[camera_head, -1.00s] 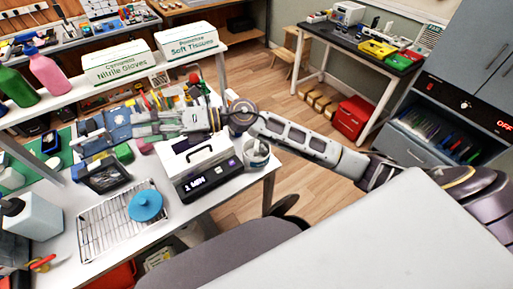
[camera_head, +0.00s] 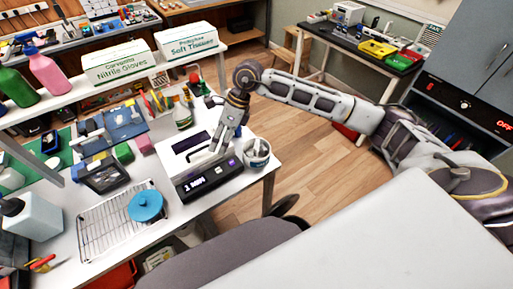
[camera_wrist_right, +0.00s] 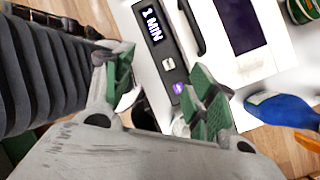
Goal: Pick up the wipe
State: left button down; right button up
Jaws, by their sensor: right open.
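I cannot clearly make out a wipe in either view. My right gripper (camera_head: 214,143) is above the white device with the 1 MIN display (camera_head: 190,187), pointing down and open. In the right wrist view my right gripper (camera_wrist_right: 165,82) has its green-padded fingers spread wide, with nothing held between them. The device also shows in that view (camera_wrist_right: 265,72), with its dark panel and handle beyond the fingers. Part of the device is hidden behind the gripper in the head view. My left gripper is not in view.
A white tub (camera_head: 257,160) stands close right of the device, near the table edge. A wire rack (camera_head: 105,228) with a blue round piece (camera_head: 146,206) lies to the left. A soft tissues box (camera_head: 187,40) and a nitrile gloves box (camera_head: 118,66) stand on the shelf behind.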

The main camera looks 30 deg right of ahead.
aim_at(257, 143)
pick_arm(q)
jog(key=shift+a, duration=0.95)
pick_arm(e)
jog(key=w+d+r+h, duration=0.1)
jog(key=d+h, duration=0.4)
jog(key=d, duration=0.8)
jog(key=shift+w+d+m+h, duration=0.3)
jog(key=shift+w+d, duration=0.1)
jog(key=shift+w, duration=0.2)
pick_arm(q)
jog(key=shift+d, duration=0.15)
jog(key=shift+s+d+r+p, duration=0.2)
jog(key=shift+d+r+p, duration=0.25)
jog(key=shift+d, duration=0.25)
pick_arm(e)
jog(key=shift+f, duration=4.35)
